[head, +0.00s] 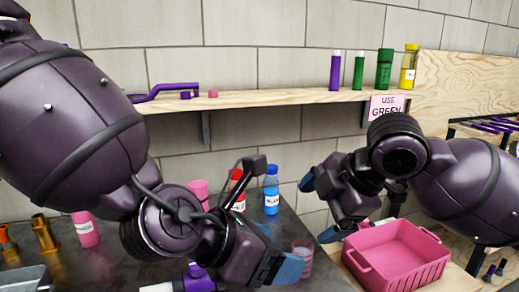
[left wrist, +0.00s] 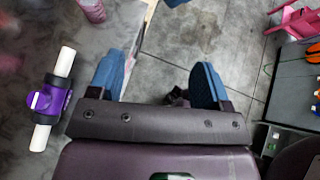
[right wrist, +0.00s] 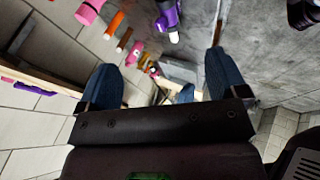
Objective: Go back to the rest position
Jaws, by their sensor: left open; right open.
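My left gripper (head: 272,262) is low over the dark counter's right end in the head view. In the left wrist view its blue fingertips (left wrist: 160,85) are spread apart with nothing between them. My right gripper (head: 318,208) is in front of the wall, above and left of the pink bin. In the right wrist view its blue fingertips (right wrist: 165,88) are wide apart with nothing gripped. A purple fitting with white pipe ends (left wrist: 50,99) lies on the counter beside the left gripper; it also shows in the right wrist view (right wrist: 169,16).
A pink bin (head: 400,254) stands at the right. The dark counter (head: 325,270) holds a blue-capped bottle (head: 271,192), a red-capped bottle (head: 238,190), a pink bottle (head: 86,230) and a clear pink cup (head: 302,254). A wooden shelf (head: 270,97) with tubes and bottles runs along the wall.

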